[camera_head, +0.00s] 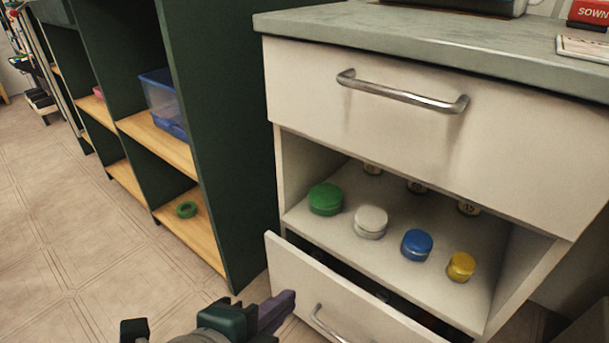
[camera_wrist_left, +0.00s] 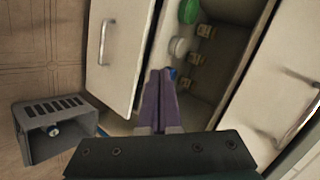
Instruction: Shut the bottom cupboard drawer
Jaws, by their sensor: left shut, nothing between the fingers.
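The bottom drawer (camera_head: 297,272) of the white cupboard is partly open, its front standing out from the cabinet with a dark gap behind its top edge. Its metal handle (camera_head: 325,324) is cut off by the lower edge of the head view. The drawer front (camera_wrist_left: 128,45) and handle (camera_wrist_left: 103,42) also show in the left wrist view. My left gripper (camera_head: 289,298) has purple fingers, shut and empty, in front of the drawer front's left part. My right gripper is not in view.
The shut top drawer (camera_head: 430,125) is above an open shelf (camera_head: 330,225) with several coloured round jars or tins. A dark green shelf unit (camera_head: 225,130) stands close on the left. A grey crate (camera_wrist_left: 30,135) sits on the tiled floor. Floor at left is clear.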

